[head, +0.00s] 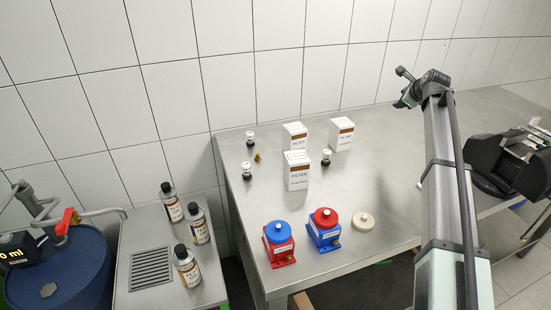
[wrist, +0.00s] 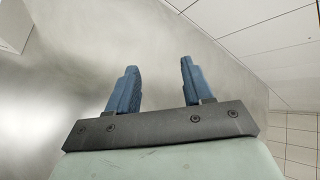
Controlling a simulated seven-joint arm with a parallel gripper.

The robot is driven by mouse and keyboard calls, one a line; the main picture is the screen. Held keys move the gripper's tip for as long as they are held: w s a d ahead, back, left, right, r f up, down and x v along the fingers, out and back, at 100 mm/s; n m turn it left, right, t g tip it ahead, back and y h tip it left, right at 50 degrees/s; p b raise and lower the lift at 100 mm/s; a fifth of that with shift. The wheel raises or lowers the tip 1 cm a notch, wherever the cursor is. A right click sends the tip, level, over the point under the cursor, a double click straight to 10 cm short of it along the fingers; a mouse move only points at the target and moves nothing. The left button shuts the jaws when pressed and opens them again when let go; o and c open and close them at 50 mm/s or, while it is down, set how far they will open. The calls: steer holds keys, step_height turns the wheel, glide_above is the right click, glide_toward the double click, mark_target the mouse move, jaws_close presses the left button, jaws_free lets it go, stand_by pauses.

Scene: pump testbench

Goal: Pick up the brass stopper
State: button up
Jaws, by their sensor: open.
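A small brass-coloured piece (head: 257,157), which looks like the brass stopper, lies on the steel table (head: 400,150) at the back left, between two small metal fittings. It is too small to make out its shape. My gripper (head: 402,102) is over the far right part of the table, well to the right of the brass piece. In the wrist view my gripper (wrist: 159,64) has its two blue fingers apart with nothing between them. The brass piece is not visible in the wrist view.
Filter boxes (head: 297,171) and a third metal fitting (head: 326,157) stand between my gripper and the brass piece. A red-based pump (head: 280,252), a blue-based pump (head: 324,236) and a pale disc (head: 363,222) sit near the front edge. Bottles (head: 187,268) stand on the lower left bench.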

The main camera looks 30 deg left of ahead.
steer(key=s+a+f+n+g, duration=0.15)
steer(key=s+a, duration=0.35)
steer(key=a, duration=0.6)
steer(key=n+g, duration=0.2)
steer(key=g, duration=0.7)
glide_toward(259, 152)
steer(key=s+d+r, duration=0.3)
steer(key=s+r, duration=0.2)
steer(key=r, duration=0.3)
steer(key=x, duration=0.8)
steer(key=shift+w+d+f, duration=0.15)
steer(key=shift+d, duration=0.15)
steer(key=shift+w+d+x, duration=0.15)
steer(key=shift+x, duration=1.35)
steer(key=shift+w+d+x, duration=0.15)
steer(key=shift+x, duration=1.4)
steer(key=shift+f, duration=0.15)
jaws_close()
